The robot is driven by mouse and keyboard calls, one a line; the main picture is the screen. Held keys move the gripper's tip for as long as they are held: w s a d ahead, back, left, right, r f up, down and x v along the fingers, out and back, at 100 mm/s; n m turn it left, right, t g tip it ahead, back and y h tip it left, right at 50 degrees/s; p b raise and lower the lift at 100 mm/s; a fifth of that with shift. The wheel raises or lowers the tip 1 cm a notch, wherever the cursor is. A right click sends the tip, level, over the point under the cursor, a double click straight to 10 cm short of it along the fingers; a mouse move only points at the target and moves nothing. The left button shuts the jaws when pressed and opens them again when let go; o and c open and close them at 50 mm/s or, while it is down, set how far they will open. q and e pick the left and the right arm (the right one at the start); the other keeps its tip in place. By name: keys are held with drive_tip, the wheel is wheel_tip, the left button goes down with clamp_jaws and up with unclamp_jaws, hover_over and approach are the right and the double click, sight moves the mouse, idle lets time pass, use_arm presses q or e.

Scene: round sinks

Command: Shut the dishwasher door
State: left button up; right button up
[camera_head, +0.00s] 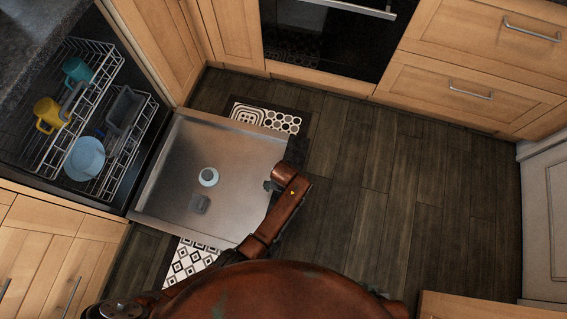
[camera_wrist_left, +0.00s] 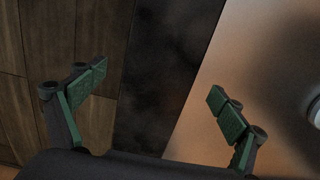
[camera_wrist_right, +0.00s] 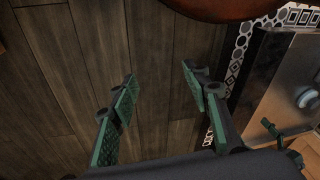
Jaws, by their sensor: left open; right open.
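The dishwasher door (camera_head: 165,195) is folded down low, its metal inner face up, with a round white cap on it. My left gripper (camera_head: 296,151) is at the door's outer edge, near its far corner. In the left wrist view, its open fingers (camera_wrist_left: 157,82) are spread over a dark strip along the door's edge (camera_wrist_left: 200,145), one finger on the floor side and one on the door side. I cannot tell whether they touch it. My right gripper (camera_wrist_right: 158,75) is open and empty above the floor; the door (camera_wrist_right: 280,75) is to its right. It is hidden in the head view.
The dishwasher racks (camera_head: 135,155) hold a yellow mug (camera_head: 47,115), a teal mug (camera_head: 75,69), a grey container (camera_head: 123,108) and light blue dishware (camera_head: 87,157). A patterned mat (camera_head: 283,121) lies under the door. An oven (camera_head: 330,35) stands at the back. The wooden floor (camera_head: 400,190) to the right is clear.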

use_arm(q)
wheel_tip(320, 180, down, 5)
drive_tip(key=shift+r+b, duration=0.2)
drive_tip(key=shift+b, duration=0.95)
drive_tip(key=shift+f+b, duration=0.3)
drive_tip(key=shift+f, duration=0.1)
use_arm(e)
drive_tip(key=w+a+f+t+y, duration=0.1)
drive_tip(key=w+a+f+t, duration=0.1)
drive_tip(key=w+a+f, duration=0.1)
wheel_tip(320, 180, down, 2)
drive_tip(key=shift+w+a+f+t, duration=0.1)
drive_tip(key=shift+w+a+t, duration=0.3)
drive_tip(key=shift+w, duration=0.5)
use_arm(q)
drive_tip(key=shift+c, duration=0.6)
drive_tip(key=c, duration=1.6)
